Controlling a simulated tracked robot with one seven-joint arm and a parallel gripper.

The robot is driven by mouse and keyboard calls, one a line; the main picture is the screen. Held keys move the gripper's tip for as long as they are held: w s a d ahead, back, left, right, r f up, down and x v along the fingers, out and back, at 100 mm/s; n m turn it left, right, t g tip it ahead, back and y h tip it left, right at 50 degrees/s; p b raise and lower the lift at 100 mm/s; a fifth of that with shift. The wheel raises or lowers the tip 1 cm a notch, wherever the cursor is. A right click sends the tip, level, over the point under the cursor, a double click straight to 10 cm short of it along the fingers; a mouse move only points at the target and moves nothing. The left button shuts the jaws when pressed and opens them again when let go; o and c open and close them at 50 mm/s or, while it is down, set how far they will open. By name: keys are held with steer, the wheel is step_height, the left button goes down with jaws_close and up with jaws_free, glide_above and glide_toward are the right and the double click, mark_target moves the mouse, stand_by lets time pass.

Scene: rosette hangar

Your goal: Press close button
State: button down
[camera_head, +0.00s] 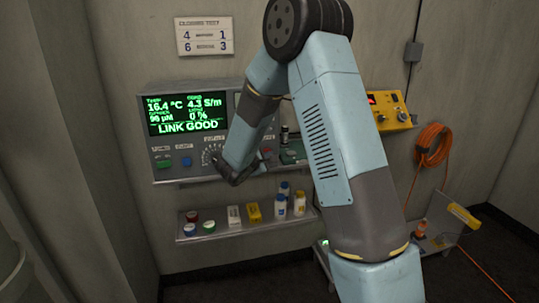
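The grey control panel (156,174) is on the wall at left of centre, with a green-lit screen (187,113) reading "LINK GOOD". Below the screen are a green button (163,162) and a blue button (186,161), then a dial (209,156). Their labels are too small to read, so I cannot tell which is the close button. My gripper (235,178) is in front of the panel's lower edge, right of the dial. It is small and dark, and I cannot tell whether it is open or touching the panel. My arm hides the panel's right part.
A shelf (240,229) below the panel holds several small bottles, jars and boxes. A yellow device (390,110) and a coiled orange hose (433,146) are on the wall at right. A sign (204,36) hangs above. Free floor shows at lower left.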

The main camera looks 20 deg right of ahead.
steer(key=shift+w, duration=0.2)
stand_by(0.3)
steer(key=shift+s, duration=0.85)
steer(key=shift+s, duration=2.5)
